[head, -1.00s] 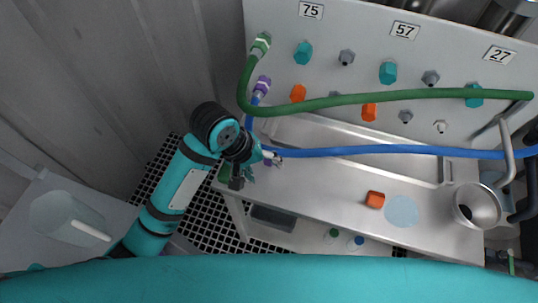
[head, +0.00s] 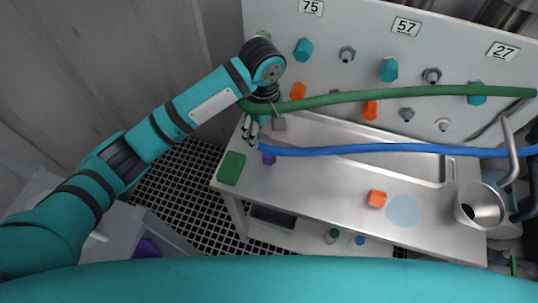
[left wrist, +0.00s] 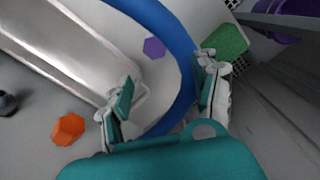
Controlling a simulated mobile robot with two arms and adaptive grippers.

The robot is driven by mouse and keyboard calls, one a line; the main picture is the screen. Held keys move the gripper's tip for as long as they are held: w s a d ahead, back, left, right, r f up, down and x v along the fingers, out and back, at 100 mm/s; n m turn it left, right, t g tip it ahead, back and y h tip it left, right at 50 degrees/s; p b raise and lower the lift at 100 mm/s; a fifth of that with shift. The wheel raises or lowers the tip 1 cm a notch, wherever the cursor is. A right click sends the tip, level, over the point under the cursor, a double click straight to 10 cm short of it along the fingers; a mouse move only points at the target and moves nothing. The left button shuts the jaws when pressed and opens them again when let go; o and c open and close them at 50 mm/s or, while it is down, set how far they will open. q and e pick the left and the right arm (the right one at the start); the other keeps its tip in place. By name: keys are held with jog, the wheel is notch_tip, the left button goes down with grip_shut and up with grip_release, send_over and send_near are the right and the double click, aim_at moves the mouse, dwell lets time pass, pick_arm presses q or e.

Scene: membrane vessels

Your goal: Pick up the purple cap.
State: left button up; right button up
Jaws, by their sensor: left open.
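The purple cap (head: 268,158) lies on the metal bench near its left end, beside the blue hose, which covers part of it in the head view. In the left wrist view the purple cap (left wrist: 154,47) shows as a flat hexagon, apart from the fingers. My left gripper (head: 250,130) is above the bench's left end, up and left of the cap in the head view. Its fingers are spread in the left wrist view (left wrist: 165,92), with nothing between them but the blue hose passing behind. My right gripper is not in view.
The blue hose (head: 350,150) and green hose (head: 400,96) cross in front of the panel of caps. A green block (head: 231,168) lies at the bench's left end. An orange cap (head: 377,198) lies near a pale blue disc (head: 403,210). A metal funnel (head: 480,205) stands right.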

aim_at(267, 151)
pick_arm(q)
notch_tip(267, 151, down, 4)
jog(key=shift+d+f, duration=0.15)
jog(key=shift+f, duration=1.3)
jog(key=shift+d+f, duration=0.1)
jog(key=shift+f, duration=1.3)
jog(key=c, duration=1.1)
jog(key=shift+r, duration=0.1)
jog(key=shift+c, duration=0.2)
